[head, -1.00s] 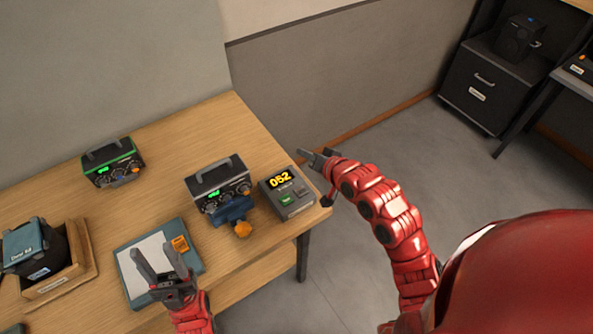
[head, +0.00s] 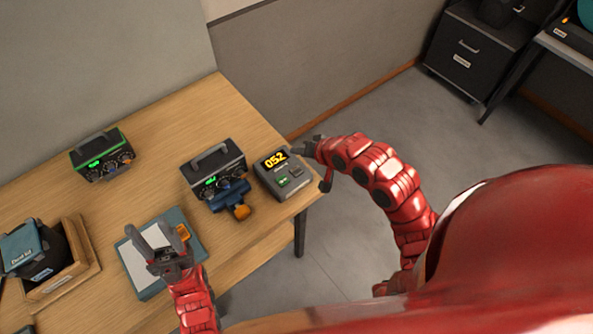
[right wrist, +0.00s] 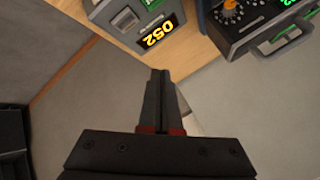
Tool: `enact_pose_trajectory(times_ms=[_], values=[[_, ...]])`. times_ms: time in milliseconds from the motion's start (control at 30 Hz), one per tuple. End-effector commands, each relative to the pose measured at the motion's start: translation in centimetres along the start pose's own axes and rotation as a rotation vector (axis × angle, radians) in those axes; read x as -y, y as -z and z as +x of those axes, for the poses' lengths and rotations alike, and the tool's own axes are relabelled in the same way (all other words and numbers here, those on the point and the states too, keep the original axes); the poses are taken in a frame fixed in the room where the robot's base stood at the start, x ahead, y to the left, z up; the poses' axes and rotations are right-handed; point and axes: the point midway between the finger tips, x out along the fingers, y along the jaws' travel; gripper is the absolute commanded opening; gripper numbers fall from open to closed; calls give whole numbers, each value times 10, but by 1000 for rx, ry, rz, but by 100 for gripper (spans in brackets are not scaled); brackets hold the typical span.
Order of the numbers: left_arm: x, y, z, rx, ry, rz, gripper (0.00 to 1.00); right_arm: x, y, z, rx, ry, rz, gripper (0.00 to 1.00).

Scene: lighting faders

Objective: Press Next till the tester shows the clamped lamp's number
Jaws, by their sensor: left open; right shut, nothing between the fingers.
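The tester (head: 287,183) is a grey box at the table's right corner. Its display (head: 275,160) reads 052 in yellow, with a green button and a dark button below. The display also shows in the right wrist view (right wrist: 160,30). My left gripper (head: 152,234) is open and empty above the clipboard.
A second handled box (head: 102,160) with green trim stands at the back left. A blue clipboard (head: 150,288) with white paper lies in front. A wooden tray (head: 90,262) holding a dark box is at the left. A dark cabinet (head: 462,60) stands across the floor.

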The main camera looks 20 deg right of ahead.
Motion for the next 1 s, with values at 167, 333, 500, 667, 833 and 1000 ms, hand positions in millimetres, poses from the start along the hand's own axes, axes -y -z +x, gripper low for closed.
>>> enact_pose_trajectory(times_ms=[167, 333, 500, 667, 833, 1000], values=[[-1, -4, -24, 0, 0, 0, 50, -15, -15, 20, 3, -2, -1, 0], [-2, -8, -45, 0, 0, 0, 50, -28, -27, 38, -1, -1, 0, 0], [-3, -9, -54, 0, 0, 0, 50, -35, -36, 49, 0, 3, 1, 0], [-3, -9, -56, 0, 0, 0, 50, -38, -39, 53, 0, 1, 0, 0], [-3, -9, -55, 0, 0, 0, 50, -38, -38, 53, -1, 1, -1, 0], [-3, -9, -55, 0, 0, 0, 50, -38, -38, 53, -1, 1, -1, 0]])
